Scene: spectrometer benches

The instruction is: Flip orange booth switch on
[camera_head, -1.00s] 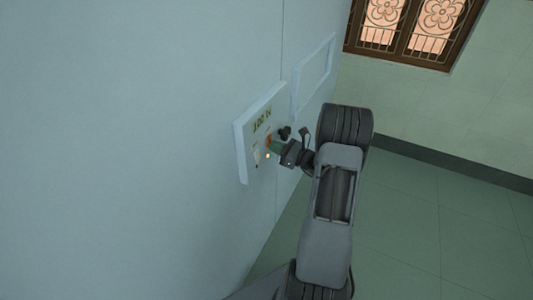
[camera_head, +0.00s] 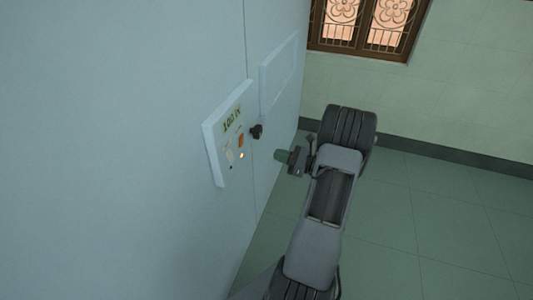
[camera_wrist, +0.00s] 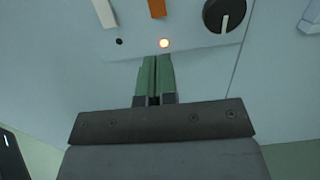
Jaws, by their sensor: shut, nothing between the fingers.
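The orange switch (camera_head: 240,140) is on a pale control panel (camera_head: 212,150) fixed to the wall. In the wrist view the orange switch (camera_wrist: 157,8) shows at the top edge, partly cut off. A small round lamp (camera_wrist: 164,43) just below it glows orange-white; it also shows in the head view (camera_head: 242,155). My gripper (camera_head: 279,155) has green fingertips and is apart from the panel, to its right. In the wrist view the fingers (camera_wrist: 155,68) are shut together and empty, pointing toward the panel below the lamp.
A black knob (camera_head: 256,131) sticks out right of the switch. A framed plate (camera_head: 279,75) is farther along the wall. Open floor (camera_head: 430,220) lies to the right.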

